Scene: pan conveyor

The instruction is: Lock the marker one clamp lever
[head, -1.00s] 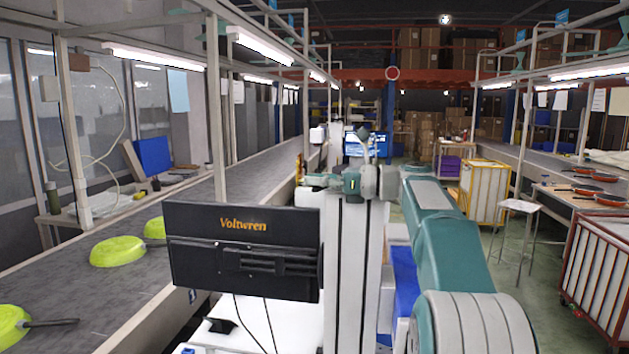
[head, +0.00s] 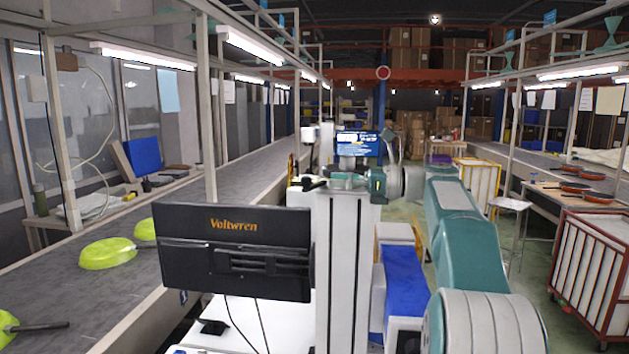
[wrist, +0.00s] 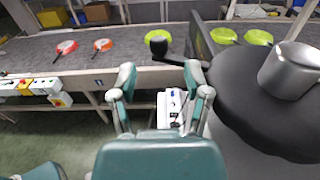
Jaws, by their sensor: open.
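My gripper (wrist: 158,84) is in the wrist view with its two teal fingers spread apart and nothing between them. A black ball knob on a dark arm (wrist: 158,45), possibly the clamp lever, shows just beyond the fingertips. It appears apart from them, but the depth is hard to judge. A large dark round body (wrist: 262,105) with a silver cylinder (wrist: 290,70) fills the right side of that view. In the head view my arm reaches forward beside a white column, and the fingers are too small to make out. No marker label is readable.
A grey conveyor (head: 85,270) runs along the left with lime green pans (head: 107,252). A black Voltwren monitor (head: 235,252) stands in front. Orange pans (head: 575,187) lie on the right bench, above a red-framed cart (head: 592,265). Green floor lies between.

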